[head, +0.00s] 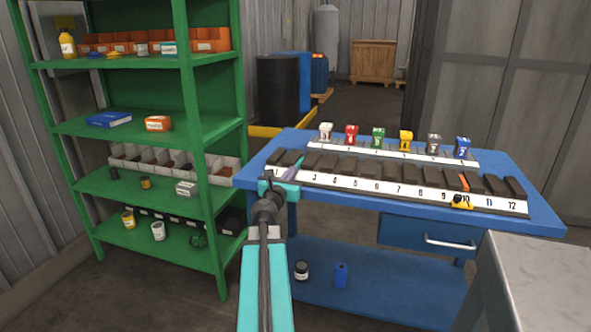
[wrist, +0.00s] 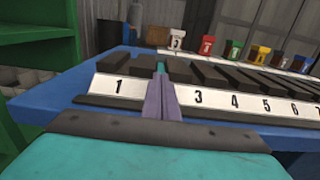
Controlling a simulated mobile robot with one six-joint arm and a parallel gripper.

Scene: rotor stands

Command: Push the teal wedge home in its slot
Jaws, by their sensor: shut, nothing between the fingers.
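The teal wedge shows in the wrist view as a small teal piece (wrist: 160,66) just beyond my fingertips, at slot 2 between black blocks. Most of it is hidden by my fingers, so I cannot tell how deep it sits. My gripper (head: 291,173) is at the left end of the numbered rack (head: 345,184). Its purple fingers (wrist: 159,91) are shut with nothing between them and point at the wedge. Whether they touch it is unclear.
The rack stands on a blue workbench (head: 535,212). An orange piece (head: 464,182) and a yellow object (head: 461,202) are near number 10. Several coloured blocks stand on a strip behind. A green shelf (head: 215,130) is to the left, a grey surface (head: 545,265) at the lower right.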

